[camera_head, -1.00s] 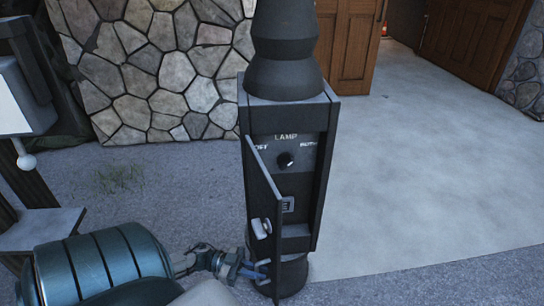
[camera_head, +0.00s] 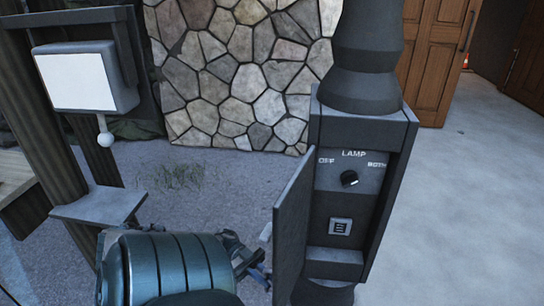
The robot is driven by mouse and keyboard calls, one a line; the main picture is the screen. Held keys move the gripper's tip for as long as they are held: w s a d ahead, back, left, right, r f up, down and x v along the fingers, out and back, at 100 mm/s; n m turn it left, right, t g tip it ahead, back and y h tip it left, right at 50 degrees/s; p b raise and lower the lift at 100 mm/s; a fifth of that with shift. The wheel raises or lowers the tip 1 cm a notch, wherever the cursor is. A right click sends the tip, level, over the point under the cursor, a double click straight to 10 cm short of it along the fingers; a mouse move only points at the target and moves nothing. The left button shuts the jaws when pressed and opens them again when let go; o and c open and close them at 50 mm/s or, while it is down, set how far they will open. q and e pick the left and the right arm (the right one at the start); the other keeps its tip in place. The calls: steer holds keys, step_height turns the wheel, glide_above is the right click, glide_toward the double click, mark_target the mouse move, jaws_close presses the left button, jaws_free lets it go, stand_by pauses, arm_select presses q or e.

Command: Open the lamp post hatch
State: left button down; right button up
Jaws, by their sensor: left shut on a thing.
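The lamp post (camera_head: 366,50) stands upright right of centre, with a box-shaped base. Its hatch (camera_head: 293,235) is a dark door hinged on the left side of the box, and it stands swung outward to the left. Inside, a panel shows the words LAMP, OFF and BOTH around a black knob (camera_head: 349,179). A small square socket or switch (camera_head: 340,227) sits below it. My left gripper (camera_head: 262,272) is at the lower outer side of the hatch, shut on it. The exact grip is partly hidden by my arm and the door. My right gripper is not in view.
A wooden post with a white-faced box (camera_head: 83,80) and a small ledge (camera_head: 100,206) stands at the left. A stone wall (camera_head: 240,80) and a wooden door (camera_head: 436,60) are behind. The pale floor (camera_head: 460,220) right of the lamp post is clear.

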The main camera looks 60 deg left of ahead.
arm_select(q)
steer(key=shift+s+a, duration=0.1)
steer(key=shift+a, duration=0.05)
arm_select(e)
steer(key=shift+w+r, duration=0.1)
arm_select(q)
steer(key=c, duration=1.8)
jaws_free()
steer(key=shift+a, duration=0.15)
